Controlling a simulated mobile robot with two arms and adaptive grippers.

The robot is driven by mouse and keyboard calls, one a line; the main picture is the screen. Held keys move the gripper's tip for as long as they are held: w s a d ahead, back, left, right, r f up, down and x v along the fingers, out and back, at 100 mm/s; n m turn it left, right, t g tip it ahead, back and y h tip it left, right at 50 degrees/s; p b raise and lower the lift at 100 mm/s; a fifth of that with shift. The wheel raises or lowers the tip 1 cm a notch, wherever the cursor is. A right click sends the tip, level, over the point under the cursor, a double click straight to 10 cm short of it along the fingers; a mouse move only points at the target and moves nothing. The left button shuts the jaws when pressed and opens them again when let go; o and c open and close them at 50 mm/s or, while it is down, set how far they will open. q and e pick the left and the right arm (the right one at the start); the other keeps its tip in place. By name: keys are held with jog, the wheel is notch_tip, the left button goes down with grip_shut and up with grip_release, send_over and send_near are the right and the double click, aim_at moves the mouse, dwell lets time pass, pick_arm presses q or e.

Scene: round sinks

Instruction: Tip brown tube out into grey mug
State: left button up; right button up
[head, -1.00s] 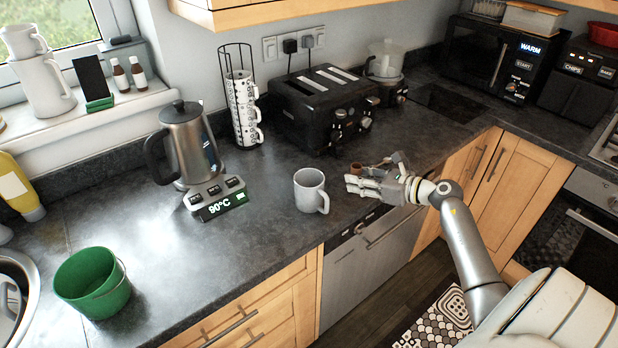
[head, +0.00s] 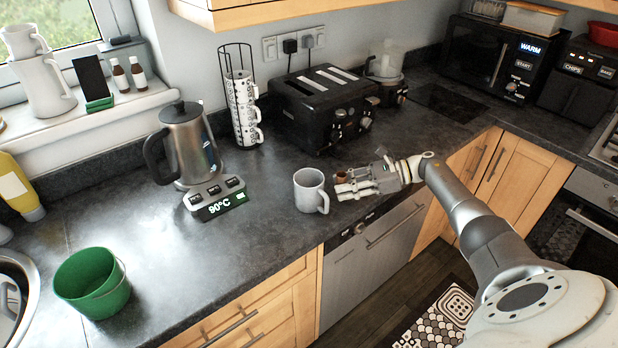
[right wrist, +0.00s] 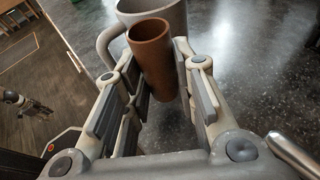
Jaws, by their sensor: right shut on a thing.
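The grey mug (head: 310,191) stands upright on the dark worktop near its front edge, handle to the right. My right gripper (head: 350,186) is just right of the mug, its fingers pointing left toward it. It is shut on the brown tube (head: 341,177), which is largely hidden behind the fingers in the head view. In the right wrist view the tube (right wrist: 152,58) is between the fingers, its rim uppermost, in front of the mug (right wrist: 176,12). I cannot tell whether tube and mug touch, or what is inside the tube. My left gripper is not in view in the head view.
A kettle (head: 188,146) on its lit base stands left of the mug. A black toaster (head: 315,105) and a rack of patterned cups (head: 243,108) are behind. A green bucket (head: 92,284) is at the front left. The worktop between bucket and mug is clear.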

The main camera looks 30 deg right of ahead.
aim_at(345, 172)
jog(key=shift+w+a+r+n+g+y, duration=0.1)
jog(key=shift+w+r+n+g+y, duration=0.4)
jog(key=shift+w+r+n+g, duration=0.3)
jog(key=shift+s+r, duration=0.1)
jog(key=shift+r, duration=0.05)
jog(key=shift+r+h, duration=0.3)
jog(key=shift+r, duration=0.4)
jog(key=r, duration=0.1)
jog(key=a+r+h, duration=0.1)
jog(key=r, duration=0.1)
jog(key=r+g+h, duration=0.1)
jog(key=shift+w+a+r, duration=0.25)
jog(key=shift+w+r, duration=0.1)
jog(key=shift+r, duration=0.05)
jog(key=shift+w+a+r+g+h, duration=0.1)
jog(key=shift+w+a+g+h, duration=0.15)
jog(key=shift+a+g+h, duration=0.75)
jog(key=shift+w+r+g+h, duration=0.1)
jog(key=shift+w+g+h, duration=0.2)
jog(key=shift+h, duration=1.35)
jog(key=shift+w+a+g+h, duration=0.15)
jog(key=shift+a+g+h, duration=0.45)
jog(key=shift+h, duration=0.75)
jog(key=shift+d+f+g+h, duration=0.1)
jog(key=shift+f+g+h, duration=0.1)
jog(key=shift+g+h, duration=0.2)
